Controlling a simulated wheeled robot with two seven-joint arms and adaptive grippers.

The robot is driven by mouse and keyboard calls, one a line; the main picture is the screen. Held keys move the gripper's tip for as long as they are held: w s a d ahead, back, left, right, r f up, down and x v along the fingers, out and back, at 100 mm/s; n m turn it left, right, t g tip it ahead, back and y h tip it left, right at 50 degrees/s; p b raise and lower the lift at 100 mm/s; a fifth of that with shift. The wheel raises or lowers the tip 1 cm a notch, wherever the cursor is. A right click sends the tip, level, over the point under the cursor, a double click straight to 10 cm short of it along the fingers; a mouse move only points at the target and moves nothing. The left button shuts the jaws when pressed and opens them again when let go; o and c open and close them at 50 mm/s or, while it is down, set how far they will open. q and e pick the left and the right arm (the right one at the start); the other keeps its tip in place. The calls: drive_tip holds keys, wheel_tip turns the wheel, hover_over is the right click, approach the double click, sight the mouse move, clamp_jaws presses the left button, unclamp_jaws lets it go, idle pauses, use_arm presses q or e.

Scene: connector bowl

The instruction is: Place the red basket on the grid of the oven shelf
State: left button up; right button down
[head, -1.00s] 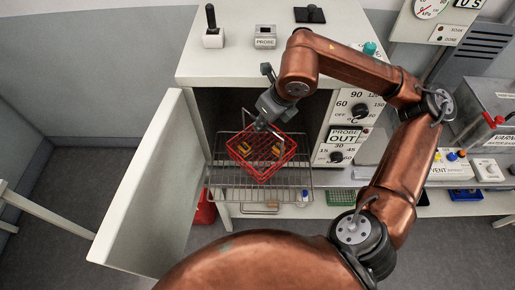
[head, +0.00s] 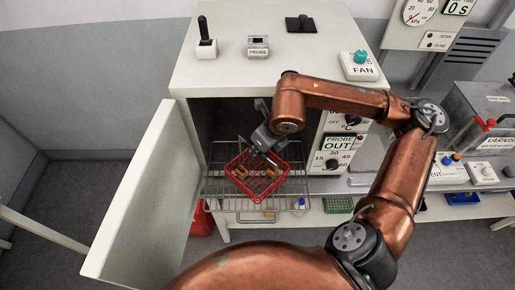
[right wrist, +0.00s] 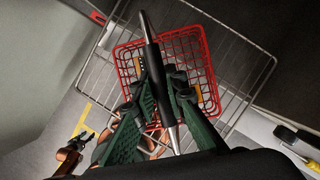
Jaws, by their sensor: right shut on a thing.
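The red wire basket (head: 243,186) is over the oven shelf's wire grid (head: 218,188), with small yellow-brown pieces inside. I cannot tell whether it touches the grid. My right gripper (head: 264,146) is above the basket. In the right wrist view, its green-padded fingers (right wrist: 164,105) are shut on a dark bar with silver ends (right wrist: 150,55), which runs across the basket (right wrist: 205,75) and looks like its handle. The grid also shows around the basket there (right wrist: 245,65). A small copper arm end with a dark gripper (right wrist: 82,137), apparently my left, shows low at left; its jaws are unclear.
The oven door (head: 145,195) stands open at the left. The oven's control panel (head: 337,150) is close to the right of the opening. A bench with a green rack (head: 338,204) lies farther right. A red container (head: 202,220) is below the shelf.

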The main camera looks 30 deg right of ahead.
drive_tip(key=c, duration=1.9)
unclamp_jaws()
drive_tip(key=shift+c, duration=0.2)
drive_tip(key=shift+r, duration=0.1)
drive_tip(key=v, duration=1.2)
